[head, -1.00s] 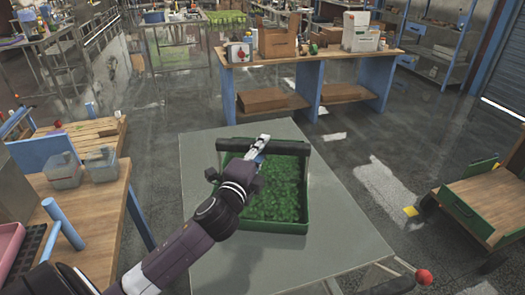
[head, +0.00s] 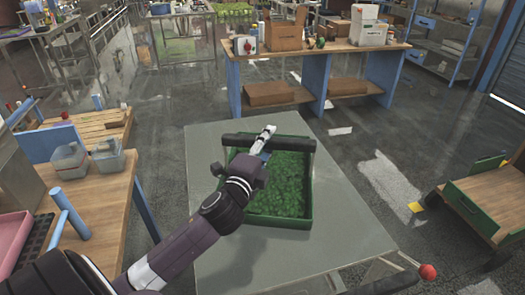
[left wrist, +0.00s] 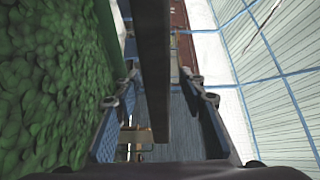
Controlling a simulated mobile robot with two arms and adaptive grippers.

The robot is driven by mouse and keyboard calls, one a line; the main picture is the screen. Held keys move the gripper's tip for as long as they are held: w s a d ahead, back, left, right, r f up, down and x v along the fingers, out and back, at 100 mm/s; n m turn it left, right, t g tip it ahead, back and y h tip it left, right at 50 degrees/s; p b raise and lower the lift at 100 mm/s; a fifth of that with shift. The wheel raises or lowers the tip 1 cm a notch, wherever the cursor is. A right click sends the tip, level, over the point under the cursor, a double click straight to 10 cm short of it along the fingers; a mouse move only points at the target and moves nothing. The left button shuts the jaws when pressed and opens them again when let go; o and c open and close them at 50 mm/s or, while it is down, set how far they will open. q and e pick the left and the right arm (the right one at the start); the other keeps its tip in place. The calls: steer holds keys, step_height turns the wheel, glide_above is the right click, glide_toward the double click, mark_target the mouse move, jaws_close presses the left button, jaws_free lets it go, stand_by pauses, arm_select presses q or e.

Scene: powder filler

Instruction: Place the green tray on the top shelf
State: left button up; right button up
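The green tray (head: 308,205), full of green leafy-looking pieces, stands on the grey table (head: 350,225). A thick black bar (head: 295,145) runs across its far side. My left gripper (head: 264,138) is at the middle of that bar, reaching in from the near left. In the left wrist view the bar (left wrist: 152,70) passes between the two fingers, with a visible gap on its right side, so the gripper looks open around it. The green contents (left wrist: 50,80) fill the left of that view. My right gripper is not in view. Which shelf the task means is unclear.
A wooden bench (head: 345,52) with boxes stands behind the table. A metal rack (head: 440,45) is at the back right, a wooden cart (head: 500,200) at the right. A bench (head: 105,205) with two grey containers is at the left. Bare floor (head: 385,165) lies right of the table.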

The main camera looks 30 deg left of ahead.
arm_select(q)
steer(key=b+v, duration=0.2)
steer(key=v, duration=1)
steer(key=shift+b, duration=0.4)
